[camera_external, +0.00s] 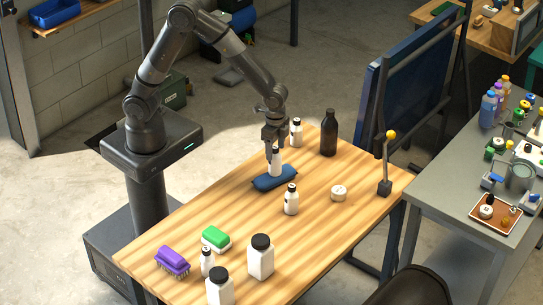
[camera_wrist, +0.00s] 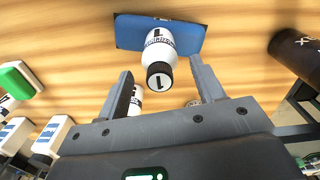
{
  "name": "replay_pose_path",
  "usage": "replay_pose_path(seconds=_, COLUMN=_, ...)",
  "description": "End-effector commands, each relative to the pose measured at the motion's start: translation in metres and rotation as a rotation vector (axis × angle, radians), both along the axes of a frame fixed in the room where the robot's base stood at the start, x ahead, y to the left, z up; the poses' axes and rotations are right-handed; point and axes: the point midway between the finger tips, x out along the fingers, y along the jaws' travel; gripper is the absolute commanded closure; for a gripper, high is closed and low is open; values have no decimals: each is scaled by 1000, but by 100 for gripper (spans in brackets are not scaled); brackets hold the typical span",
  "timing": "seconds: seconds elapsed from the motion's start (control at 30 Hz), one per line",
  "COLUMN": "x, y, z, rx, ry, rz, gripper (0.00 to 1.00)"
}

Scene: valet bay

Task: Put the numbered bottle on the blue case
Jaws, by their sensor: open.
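The numbered bottle (camera_external: 275,166) is white with a black cap and appears upright on the blue case (camera_external: 290,180). In the wrist view, the bottle (camera_wrist: 160,47) shows a "1" on its label and cap, and its base overlaps the blue case (camera_wrist: 190,38). My gripper (camera_external: 273,152) is at the bottle's upper part, pointing down. In the wrist view, my gripper (camera_wrist: 161,67) is open, with one finger on each side of the bottle and visible gaps between. The fingers partly hide the bottle in the external view.
Similar white bottles (camera_external: 296,132) (camera_external: 291,200) stand behind and in front of the case. A dark bottle (camera_external: 329,134), a round white item (camera_external: 339,193), brushes (camera_external: 172,260) (camera_external: 216,239) and larger white bottles (camera_external: 260,258) share the table. Bare wood surrounds the case.

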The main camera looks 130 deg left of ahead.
Motion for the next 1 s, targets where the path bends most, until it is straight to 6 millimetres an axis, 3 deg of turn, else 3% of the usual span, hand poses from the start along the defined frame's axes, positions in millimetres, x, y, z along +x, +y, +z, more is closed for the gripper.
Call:
replay_pose_path(seconds=0.2, x=1, y=0, z=49, rx=2, ry=-5, rz=0, gripper=38)
replay_pose_path(seconds=0.4, x=0, y=0, z=85, rx=1, ry=-3, rz=0, gripper=38)
replay_pose_path(seconds=0.57, x=0, y=0, z=100, rx=0, ry=-1, rz=0, gripper=38)
replay_pose_path(seconds=0.8, x=-1, y=-2, z=105, rx=2, ry=-4, rz=-1, gripper=38)
replay_pose_path(seconds=1.0, x=-13, y=-33, z=135, rx=21, ry=-56, rz=-21, gripper=38)
